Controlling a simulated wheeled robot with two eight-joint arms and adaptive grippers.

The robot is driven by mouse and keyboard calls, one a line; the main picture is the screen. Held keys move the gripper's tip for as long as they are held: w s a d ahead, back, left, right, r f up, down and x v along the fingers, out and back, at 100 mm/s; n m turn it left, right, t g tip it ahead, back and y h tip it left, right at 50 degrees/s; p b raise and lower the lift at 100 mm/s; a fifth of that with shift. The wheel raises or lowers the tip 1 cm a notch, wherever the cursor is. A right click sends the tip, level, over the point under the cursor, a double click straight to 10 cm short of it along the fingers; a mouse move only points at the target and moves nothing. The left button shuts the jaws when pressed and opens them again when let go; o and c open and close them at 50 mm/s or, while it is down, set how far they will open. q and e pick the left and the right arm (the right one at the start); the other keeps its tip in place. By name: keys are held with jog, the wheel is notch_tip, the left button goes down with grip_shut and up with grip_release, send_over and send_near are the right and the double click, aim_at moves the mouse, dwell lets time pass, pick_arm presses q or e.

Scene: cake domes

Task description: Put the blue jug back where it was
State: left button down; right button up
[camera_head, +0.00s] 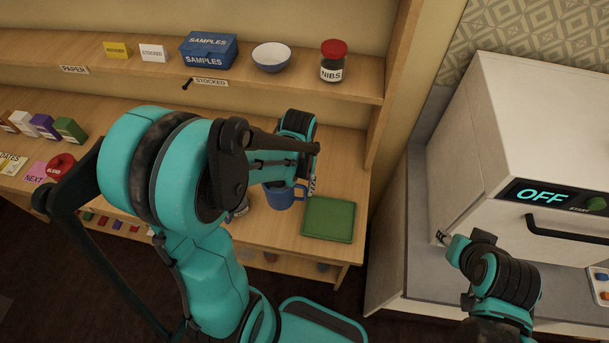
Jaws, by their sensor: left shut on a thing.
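The blue jug (284,198) stands low over the wooden counter, just left of a green square mat. My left gripper (300,183) comes down over it and is shut on it; the arm hides part of the jug's top. I cannot tell whether the jug's base touches the counter. My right gripper (442,238) is at the lower right, in front of the white oven-like machine and away from the jug; its fingers are too small to read.
The green mat (328,220) lies near the counter's right end. Behind, a shelf (140,62) holds a blue samples box (208,50), a white bowl (271,57) and a red-lidded jar (333,62). The white machine (535,125) reads OFF. Small boxes (45,126) stand at left.

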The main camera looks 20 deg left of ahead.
pick_arm(q)
jog(key=shift+w, duration=0.1)
notch_tip(320, 180, down, 8)
jog(key=b, duration=0.7)
jog(key=shift+r, duration=0.25)
jog(key=shift+f+b, duration=0.6)
jog(key=shift+b, duration=0.2)
jog(key=c, duration=1.2)
grip_release()
jog(key=shift+o, duration=0.2)
jog(key=o, duration=0.5)
jog(key=shift+c, duration=0.3)
